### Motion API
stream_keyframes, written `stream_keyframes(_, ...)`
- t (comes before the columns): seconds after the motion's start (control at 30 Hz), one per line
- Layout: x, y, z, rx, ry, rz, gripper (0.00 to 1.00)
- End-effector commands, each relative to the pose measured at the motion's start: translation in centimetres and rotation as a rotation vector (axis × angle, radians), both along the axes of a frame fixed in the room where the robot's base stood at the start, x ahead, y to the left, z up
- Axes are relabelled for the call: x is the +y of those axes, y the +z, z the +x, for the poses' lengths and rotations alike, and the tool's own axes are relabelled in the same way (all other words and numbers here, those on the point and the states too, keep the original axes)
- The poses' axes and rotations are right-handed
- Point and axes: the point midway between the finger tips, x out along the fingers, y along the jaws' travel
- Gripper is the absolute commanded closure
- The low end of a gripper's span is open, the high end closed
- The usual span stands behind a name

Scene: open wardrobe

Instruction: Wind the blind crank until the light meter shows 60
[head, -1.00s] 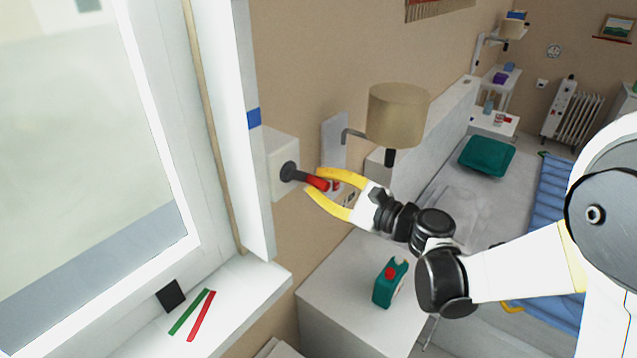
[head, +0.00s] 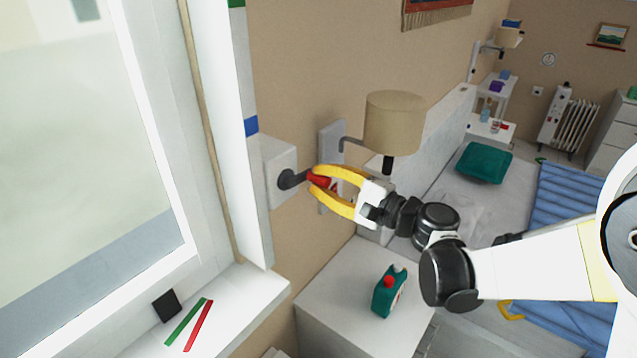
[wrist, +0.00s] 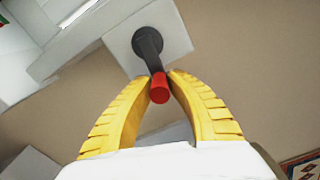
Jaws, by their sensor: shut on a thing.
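The blind crank has a dark arm (head: 291,179) on a white wall box (head: 276,150) and a red handle (head: 319,181). My gripper (head: 318,180) is shut on the red handle, its yellow fingers on either side of it. The wrist view also shows the red handle (wrist: 159,88) between the fingertips and the dark crank arm (wrist: 149,48) rising from it to the box. A blue mark (head: 251,126) and a green mark (head: 237,3) show on the white window-side strip. I cannot make out a light meter or a reading.
A beige lamp (head: 394,122) stands out from the wall right beside my gripper. A green strip (head: 187,322) and a red strip (head: 199,326) lie on the sill by a dark square (head: 166,305).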

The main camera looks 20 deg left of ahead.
Motion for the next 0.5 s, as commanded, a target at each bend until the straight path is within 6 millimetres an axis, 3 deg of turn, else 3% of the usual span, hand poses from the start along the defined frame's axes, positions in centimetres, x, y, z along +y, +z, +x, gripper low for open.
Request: stream_keyframes(0.5, 0.01, 0.40, -0.04, -0.067, 0.002, -0.026, 1.00)
